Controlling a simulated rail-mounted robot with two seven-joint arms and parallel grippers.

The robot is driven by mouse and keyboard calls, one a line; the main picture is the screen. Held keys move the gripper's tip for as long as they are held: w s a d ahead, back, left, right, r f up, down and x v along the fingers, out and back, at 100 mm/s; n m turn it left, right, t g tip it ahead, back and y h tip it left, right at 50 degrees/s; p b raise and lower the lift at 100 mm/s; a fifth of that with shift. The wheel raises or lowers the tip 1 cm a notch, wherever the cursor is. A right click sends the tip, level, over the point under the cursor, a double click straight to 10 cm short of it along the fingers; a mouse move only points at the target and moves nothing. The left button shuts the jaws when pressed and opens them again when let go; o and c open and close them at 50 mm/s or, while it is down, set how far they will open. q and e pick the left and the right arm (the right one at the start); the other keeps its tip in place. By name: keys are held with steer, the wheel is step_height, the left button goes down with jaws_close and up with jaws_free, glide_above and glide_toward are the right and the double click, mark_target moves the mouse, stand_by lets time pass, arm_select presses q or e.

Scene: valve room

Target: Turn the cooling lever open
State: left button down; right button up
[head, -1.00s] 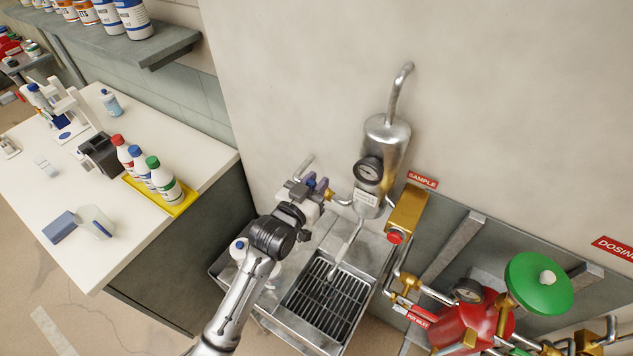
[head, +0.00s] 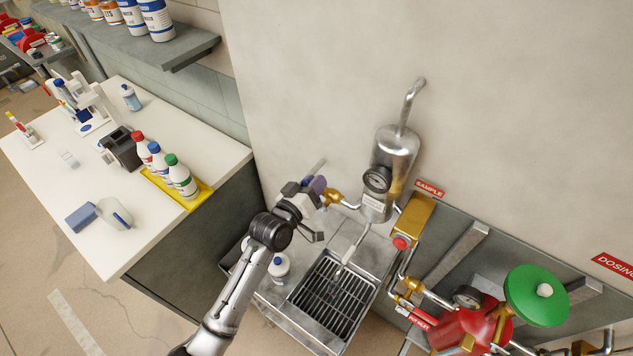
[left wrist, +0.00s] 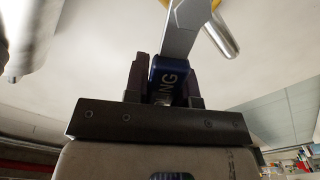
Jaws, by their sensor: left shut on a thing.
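The cooling lever's blue grip (left wrist: 168,75), with the letters "ING" readable, sits between the two dark fingers of my left gripper (left wrist: 165,68) in the left wrist view. Its flat grey metal arm (left wrist: 186,32) runs up from the grip. In the head view my left gripper (head: 314,187) is shut at the brass cooling valve (head: 332,197), left of the steel condenser vessel (head: 393,160). There the fingers mostly hide the lever, so its exact angle is hard to tell. My right gripper is not in view.
A pressure gauge (head: 377,179) and a brass block with a red button (head: 401,242) are to the right of the gripper. A steel sink with a grate (head: 333,298) and a white bottle (head: 279,268) lie below. A white bench (head: 150,220) stands at left.

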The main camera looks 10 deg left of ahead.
arm_select(q)
steer(key=shift+a+f, duration=0.1)
stand_by(0.4)
steer(key=c, duration=0.9)
jaws_free()
steer(key=shift+c, duration=0.2)
steer(key=v, duration=1.3)
steer(key=shift+s, duration=0.3)
steer(key=shift+a, duration=0.1)
